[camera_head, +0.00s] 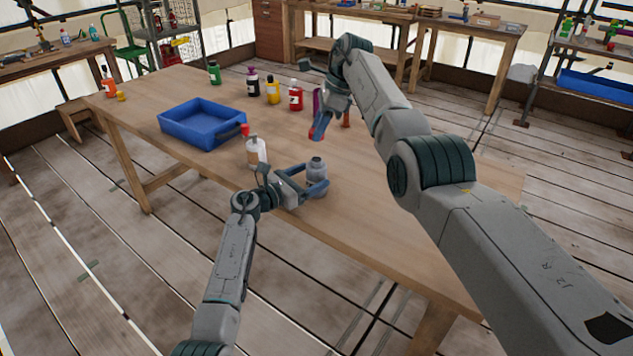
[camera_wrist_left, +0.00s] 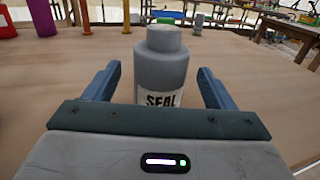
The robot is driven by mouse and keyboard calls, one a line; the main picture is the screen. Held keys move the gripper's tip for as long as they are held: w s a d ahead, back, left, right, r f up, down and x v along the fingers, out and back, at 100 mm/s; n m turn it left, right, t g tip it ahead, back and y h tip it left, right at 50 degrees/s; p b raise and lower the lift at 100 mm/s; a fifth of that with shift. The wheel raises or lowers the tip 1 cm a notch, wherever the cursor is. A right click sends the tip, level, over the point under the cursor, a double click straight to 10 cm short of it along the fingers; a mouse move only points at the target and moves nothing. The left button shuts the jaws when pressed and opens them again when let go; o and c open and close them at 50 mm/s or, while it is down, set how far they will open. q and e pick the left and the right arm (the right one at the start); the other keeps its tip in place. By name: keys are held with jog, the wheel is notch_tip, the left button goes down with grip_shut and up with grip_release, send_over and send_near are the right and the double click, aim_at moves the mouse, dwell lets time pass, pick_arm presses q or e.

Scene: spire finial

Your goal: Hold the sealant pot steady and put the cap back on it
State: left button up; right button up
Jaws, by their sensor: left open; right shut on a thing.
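The grey sealant pot (camera_head: 316,178) stands upright on the table near its front edge. In the left wrist view the pot (camera_wrist_left: 160,72) shows part of a white "SEAL" label and a bare, pale-topped neck. My left gripper (camera_head: 307,182) is open, with one blue finger on each side of the pot; in the wrist view (camera_wrist_left: 157,88) a gap shows on both sides. My right gripper (camera_head: 320,127) is above the table, behind the pot.
A blue tray (camera_head: 203,141) and a white bottle (camera_head: 256,153) stand left of the pot. Several bottles, including a yellow one (camera_head: 273,90) and a red one (camera_head: 296,97), stand toward the back. An orange bottle (camera_head: 108,84) is at the far left.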

aim_at(316, 159)
pick_arm(q)
jog(key=shift+x, duration=1.35)
jog(key=c, duration=1.5)
pick_arm(e)
jog(key=shift+f, duration=2.5)
jog(key=shift+f, duration=0.1)
jog(key=shift+f, duration=0.8)
jog(key=shift+f, duration=0.55)
pick_arm(q)
grip_shut()
pick_arm(e)
jog(key=o, duration=1)
jog(key=shift+c, duration=0.2)
